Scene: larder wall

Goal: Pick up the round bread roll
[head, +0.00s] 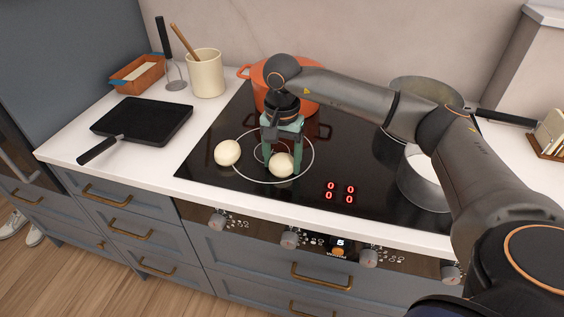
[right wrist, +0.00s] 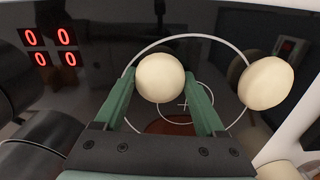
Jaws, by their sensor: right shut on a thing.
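A pale, round bread roll (head: 280,165) sits on the black cooktop, at the front of the marked cooking ring. My right gripper (head: 283,160) points down over it with its green fingers on either side. In the right wrist view the roll (right wrist: 160,77) is between the two fingertips (right wrist: 163,88), and the gripper is shut on it. It appears at cooktop height; I cannot tell whether it touches the glass. A second pale, slightly flattened roll (head: 228,152) lies to the left, apart from the gripper, and shows at the right of the wrist view (right wrist: 266,82). My left gripper is not in view.
An orange pot (head: 259,92) stands behind my gripper. Metal pots (head: 421,184) stand at the right of the cooktop (head: 215,177). A black square pan (head: 143,121), a cream utensil crock (head: 206,74) and a brown box (head: 136,75) are on the left counter.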

